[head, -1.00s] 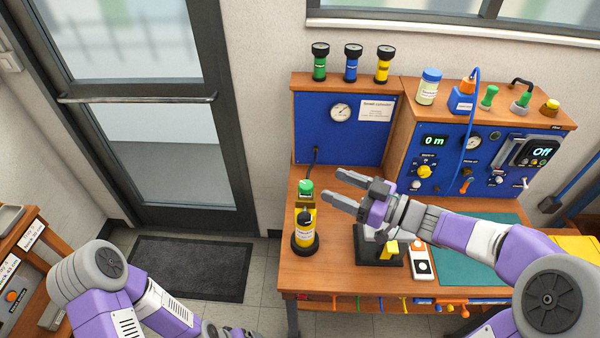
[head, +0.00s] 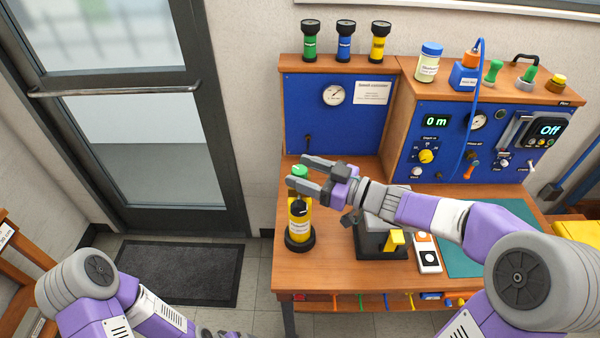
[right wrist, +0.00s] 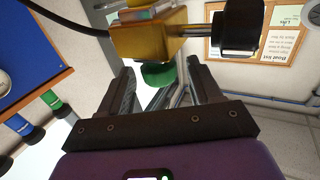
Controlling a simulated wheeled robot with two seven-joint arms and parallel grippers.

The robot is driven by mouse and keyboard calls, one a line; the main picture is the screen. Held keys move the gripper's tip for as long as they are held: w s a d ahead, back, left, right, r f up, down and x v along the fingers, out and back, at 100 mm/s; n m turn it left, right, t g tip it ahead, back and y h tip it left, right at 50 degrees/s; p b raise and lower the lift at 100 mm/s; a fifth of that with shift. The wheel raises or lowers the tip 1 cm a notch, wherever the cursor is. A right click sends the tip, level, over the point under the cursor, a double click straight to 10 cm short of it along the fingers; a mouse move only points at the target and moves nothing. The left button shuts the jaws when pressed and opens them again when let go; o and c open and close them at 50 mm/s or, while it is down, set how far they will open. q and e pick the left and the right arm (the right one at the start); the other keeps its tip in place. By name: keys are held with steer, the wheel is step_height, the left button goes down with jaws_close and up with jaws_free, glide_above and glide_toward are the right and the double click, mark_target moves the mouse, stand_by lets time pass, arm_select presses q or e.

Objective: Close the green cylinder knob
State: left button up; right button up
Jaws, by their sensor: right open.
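The green knob (head: 299,171) sits on top of the valve of a yellow cylinder (head: 297,228), which stands upright in a black base at the bench's left side. My right gripper (head: 296,172) is open, and its two fingers reach in from the right at knob height. In the head view the knob shows between the fingertips. In the right wrist view the green knob (right wrist: 158,75) also lies between the open fingers, near their tips, below a brass valve body (right wrist: 145,42) with a black part. I cannot tell whether a finger touches the knob. My left gripper barely shows at the bottom edge.
A black stand (head: 378,243) with a yellow part and a small white box (head: 428,258) are under my right forearm. A blue gauge panel (head: 337,125) rises behind the cylinder. Three small torch-like cylinders (head: 345,42) stand on the shelf above. The bench (head: 340,275) is bare in front.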

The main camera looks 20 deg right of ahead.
steer(key=shift+w+a, duration=0.5)
steer(key=shift+a, duration=0.05)
steer(key=c, duration=0.9)
steer(key=shift+r+g+y+p, duration=0.15)
steer(key=shift+g+y+p, duration=0.15)
steer(key=shift+p, duration=0.55)
steer(key=shift+c, duration=0.2)
steer(key=shift+n+g+y+p, duration=0.4)
steer(key=shift+n+g+p, duration=0.1)
steer(key=shift+n+p, duration=0.25)
steer(key=o, duration=0.9)
